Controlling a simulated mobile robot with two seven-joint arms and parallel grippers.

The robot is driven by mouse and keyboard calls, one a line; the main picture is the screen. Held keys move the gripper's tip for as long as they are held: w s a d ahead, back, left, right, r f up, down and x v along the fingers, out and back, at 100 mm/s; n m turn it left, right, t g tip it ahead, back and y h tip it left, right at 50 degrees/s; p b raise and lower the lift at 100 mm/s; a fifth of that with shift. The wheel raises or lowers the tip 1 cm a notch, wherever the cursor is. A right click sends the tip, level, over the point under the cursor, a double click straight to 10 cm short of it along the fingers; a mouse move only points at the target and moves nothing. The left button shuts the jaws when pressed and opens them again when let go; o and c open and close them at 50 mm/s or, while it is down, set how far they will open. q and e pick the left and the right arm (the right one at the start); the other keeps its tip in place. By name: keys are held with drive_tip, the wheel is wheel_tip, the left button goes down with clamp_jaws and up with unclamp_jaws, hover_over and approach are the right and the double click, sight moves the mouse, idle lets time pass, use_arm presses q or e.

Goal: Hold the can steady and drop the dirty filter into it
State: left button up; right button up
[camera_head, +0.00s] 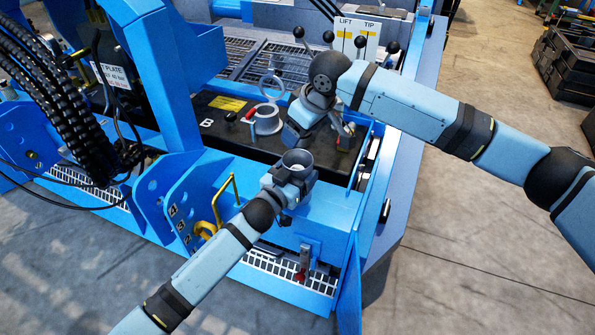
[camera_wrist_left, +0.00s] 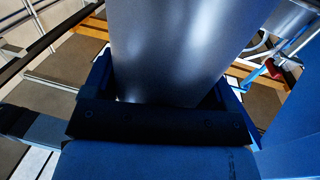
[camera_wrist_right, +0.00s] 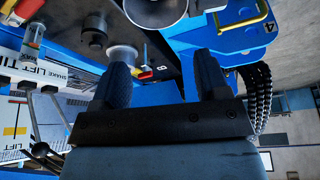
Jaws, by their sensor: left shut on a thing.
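The can (camera_head: 297,158) is a grey metal cylinder, open at the top and roughly upright. My left gripper (camera_head: 288,182) is shut on its side. In the left wrist view the can's smooth wall (camera_wrist_left: 185,45) fills the space between the jaws. My right gripper (camera_head: 316,133) is above and behind the can. In the right wrist view its two dark fingers (camera_wrist_right: 162,78) stand apart with nothing between them, and the can's mouth (camera_wrist_right: 155,8) is at the top edge. Something pale shows inside the can; I cannot tell whether it is the dirty filter or the can's bottom.
An open filler neck (camera_head: 267,120) with a raised ring-shaped lid (camera_head: 272,88) stands on the black box, left of my right gripper. A red-tipped lever (camera_head: 250,113) is beside it. A yellow handle (camera_head: 215,205) is left of my left gripper. Control levers (camera_head: 364,45) stand behind.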

drive_tip(key=v, duration=1.2)
use_arm(q)
drive_tip(key=o, duration=1.5)
drive_tip(key=shift+c, duration=0.2)
drive_tip(key=v, duration=1.2)
